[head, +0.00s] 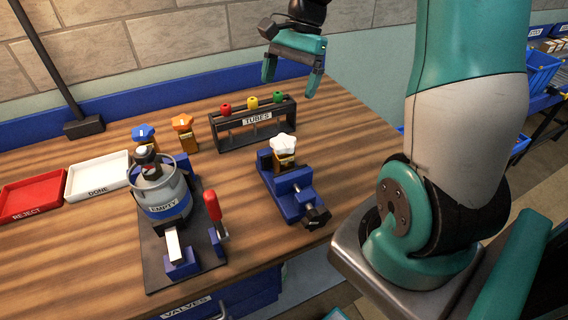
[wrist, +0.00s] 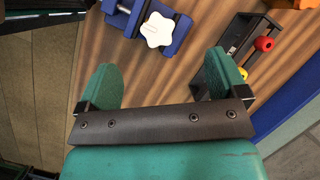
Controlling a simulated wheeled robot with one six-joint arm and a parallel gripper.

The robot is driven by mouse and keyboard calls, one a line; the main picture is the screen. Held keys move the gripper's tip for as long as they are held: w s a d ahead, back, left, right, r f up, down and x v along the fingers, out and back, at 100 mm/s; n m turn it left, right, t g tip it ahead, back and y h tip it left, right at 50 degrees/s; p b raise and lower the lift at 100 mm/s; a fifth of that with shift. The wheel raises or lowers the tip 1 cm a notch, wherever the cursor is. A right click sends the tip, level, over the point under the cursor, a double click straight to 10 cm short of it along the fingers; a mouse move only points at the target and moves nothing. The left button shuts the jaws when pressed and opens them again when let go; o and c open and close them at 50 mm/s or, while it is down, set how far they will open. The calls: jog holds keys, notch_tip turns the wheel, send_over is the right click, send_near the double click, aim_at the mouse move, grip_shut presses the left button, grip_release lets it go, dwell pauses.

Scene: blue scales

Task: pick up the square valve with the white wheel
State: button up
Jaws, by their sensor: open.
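The valve with the white wheel (head: 284,146) has a brass-coloured body and sits upright in the blue vise (head: 291,196) on the wooden table. In the wrist view the white wheel (wrist: 158,30) is at the top, seen from above, over the blue vise (wrist: 178,38); the valve's body is hidden under it.
A black tube rack (head: 253,128) with red, yellow and green caps stands behind the vise. Blue-wheel (head: 144,136) and orange-wheel (head: 184,131) valves stand to its left. A grey pot marked EMPTY (head: 163,200) sits in a fixture with a red-handled clamp (head: 212,206). Red (head: 32,197) and white (head: 96,178) trays lie left.

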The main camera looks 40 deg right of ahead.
aim_at(287, 139)
jog(key=d+f+m, duration=0.2)
jog(key=d+m, duration=0.1)
jog(key=d, duration=0.1)
jog(key=p+x, duration=0.1)
jog(key=x, duration=0.9)
jog(key=shift+a+f, duration=0.2)
jog(key=shift+f, duration=0.1)
jog(key=shift+p+x, duration=0.85)
jog(key=shift+x, duration=2.15)
jog(key=shift+w, duration=0.15)
jog(key=c, duration=1.2)
